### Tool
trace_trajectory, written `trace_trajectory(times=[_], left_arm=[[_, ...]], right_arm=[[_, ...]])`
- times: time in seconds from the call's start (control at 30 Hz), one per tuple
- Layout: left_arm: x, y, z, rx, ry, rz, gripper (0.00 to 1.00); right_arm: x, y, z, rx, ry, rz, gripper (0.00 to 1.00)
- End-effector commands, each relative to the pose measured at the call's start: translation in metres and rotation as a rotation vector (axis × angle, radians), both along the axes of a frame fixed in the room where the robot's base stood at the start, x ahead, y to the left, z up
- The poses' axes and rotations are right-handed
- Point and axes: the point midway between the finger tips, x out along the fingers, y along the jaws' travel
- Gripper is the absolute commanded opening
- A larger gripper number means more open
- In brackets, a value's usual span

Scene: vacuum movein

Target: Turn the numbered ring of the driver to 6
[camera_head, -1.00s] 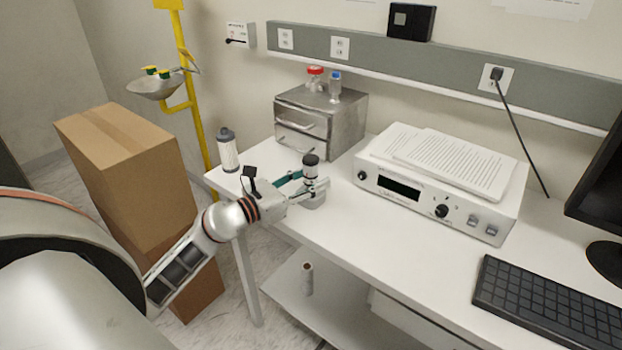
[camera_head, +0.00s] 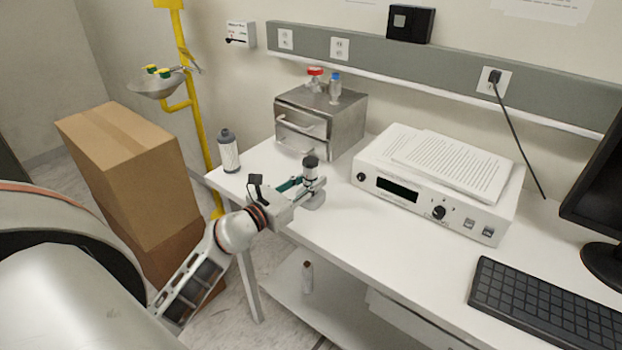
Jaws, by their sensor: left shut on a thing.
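The driver (camera_head: 310,164) stands upright on the white bench, its dark top and pale ring band showing above a grey round foot (camera_head: 314,201). My left gripper (camera_head: 308,183) reaches in from the left and is shut on the driver at its middle. The fingers hide part of the driver's body. The numbers on the ring are too small to read. My right gripper is not in view.
A grey-capped bottle (camera_head: 228,151) stands at the bench's left corner. A metal drawer cabinet (camera_head: 345,120) is behind the driver. A white instrument (camera_head: 440,205) with papers and a keyboard (camera_head: 545,305) are to the right. The bench front is clear.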

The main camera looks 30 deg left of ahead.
Motion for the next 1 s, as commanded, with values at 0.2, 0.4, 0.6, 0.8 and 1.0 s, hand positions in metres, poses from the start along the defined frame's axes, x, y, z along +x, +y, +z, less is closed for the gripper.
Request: trace_trajectory(times=[0.2, 0.4, 0.6, 0.8, 1.0], left_arm=[[0.0, 0.0, 0.001, 0.002, -0.002, 0.0, 0.37], [0.0, 0.0, 0.0, 0.001, -0.001, 0.0, 0.42], [-0.002, 0.0, 0.0, 0.001, 0.0, 0.0, 0.42], [-0.022, 0.004, -0.002, 0.0, 0.003, -0.001, 0.42], [-0.059, 0.01, -0.001, 0.003, 0.002, -0.001, 0.42]], right_arm=[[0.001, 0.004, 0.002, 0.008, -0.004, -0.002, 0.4], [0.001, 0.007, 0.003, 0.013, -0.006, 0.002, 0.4], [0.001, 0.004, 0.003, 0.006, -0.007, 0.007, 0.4], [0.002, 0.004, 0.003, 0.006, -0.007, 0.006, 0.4], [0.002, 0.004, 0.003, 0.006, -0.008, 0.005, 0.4]])
